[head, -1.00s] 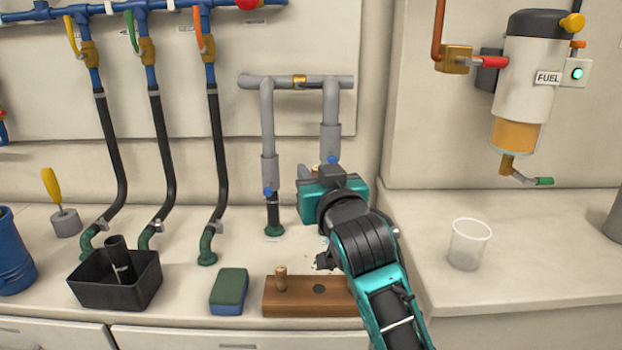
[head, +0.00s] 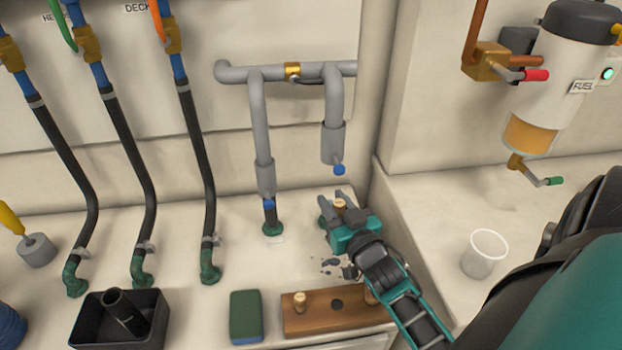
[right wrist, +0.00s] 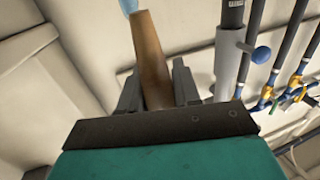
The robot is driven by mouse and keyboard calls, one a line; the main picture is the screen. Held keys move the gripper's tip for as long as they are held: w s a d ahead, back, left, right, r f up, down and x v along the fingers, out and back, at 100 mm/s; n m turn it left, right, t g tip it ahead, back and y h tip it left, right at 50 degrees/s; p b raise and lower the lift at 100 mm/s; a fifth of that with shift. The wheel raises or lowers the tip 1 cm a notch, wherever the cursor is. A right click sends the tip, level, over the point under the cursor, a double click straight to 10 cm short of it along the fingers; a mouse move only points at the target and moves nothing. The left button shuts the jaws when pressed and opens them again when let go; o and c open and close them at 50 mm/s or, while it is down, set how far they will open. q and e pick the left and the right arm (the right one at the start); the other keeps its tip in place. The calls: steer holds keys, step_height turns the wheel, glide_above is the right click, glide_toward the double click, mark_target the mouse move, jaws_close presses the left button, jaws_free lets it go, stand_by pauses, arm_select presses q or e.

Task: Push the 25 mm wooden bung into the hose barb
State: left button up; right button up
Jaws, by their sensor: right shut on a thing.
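My right gripper (head: 338,205) is shut on a tapered wooden bung (head: 340,204), over the bench below the right grey pipe. In the right wrist view the brown bung (right wrist: 150,60) stands up between the fingers, and a pale blue thing shows at its far end. I cannot tell whether they touch. A dark green fitting (head: 322,221), perhaps the hose barb, shows just left of the gripper, mostly hidden by it. In the head view the bung does not visibly sit in anything. My left gripper is not in view.
A wooden block (head: 318,322) holds other bungs and has an empty hole. A green sponge (head: 245,316) and a black tray (head: 83,337) lie to its left. Dark wet spots (head: 331,263) mark the bench. A clear cup (head: 485,254) stands right. The grey pipe (head: 333,142) hangs above the gripper.

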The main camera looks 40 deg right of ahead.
steer(key=w+d+b, duration=0.2)
steer(key=w+d, duration=0.2)
steer(key=w, duration=0.3)
steer(key=shift+w+d+f+b, duration=0.2)
steer(key=shift+w+b, duration=0.15)
stand_by(0.5)
steer(key=shift+p, duration=0.4)
stand_by(0.9)
steer(key=shift+f+b, duration=0.95)
steer(key=shift+f, duration=0.35)
steer(key=shift+s+f, duration=0.1)
steer(key=shift+f, duration=0.2)
